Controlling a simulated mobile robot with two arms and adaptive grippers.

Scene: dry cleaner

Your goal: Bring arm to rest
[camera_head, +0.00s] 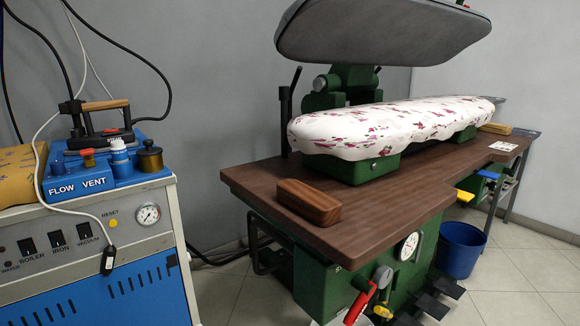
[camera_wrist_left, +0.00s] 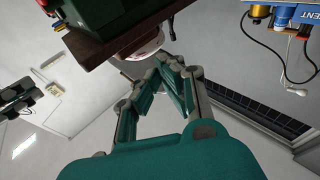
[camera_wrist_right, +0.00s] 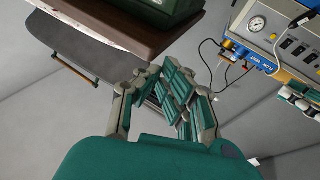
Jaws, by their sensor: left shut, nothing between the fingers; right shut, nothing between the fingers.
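Neither arm shows in the head view. In the left wrist view my left gripper (camera_wrist_left: 172,66) has its fingers drawn together with nothing between them. In the right wrist view my right gripper (camera_wrist_right: 163,84) is also closed and empty, its fingers crossing close together. Both grippers appear apart from the furniture, with open space around the fingertips. The pressing machine's wooden table (camera_head: 400,205) stands ahead and carries a padded floral board (camera_head: 390,125). A brown wooden block (camera_head: 308,201) lies on the table's near left corner.
The raised grey press head (camera_head: 380,32) hangs over the board. A blue and grey boiler unit (camera_head: 95,262) with an iron (camera_head: 100,120) on top stands at left. A hose and cables hang beside it. A blue bucket (camera_head: 461,249) stands on the floor at right.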

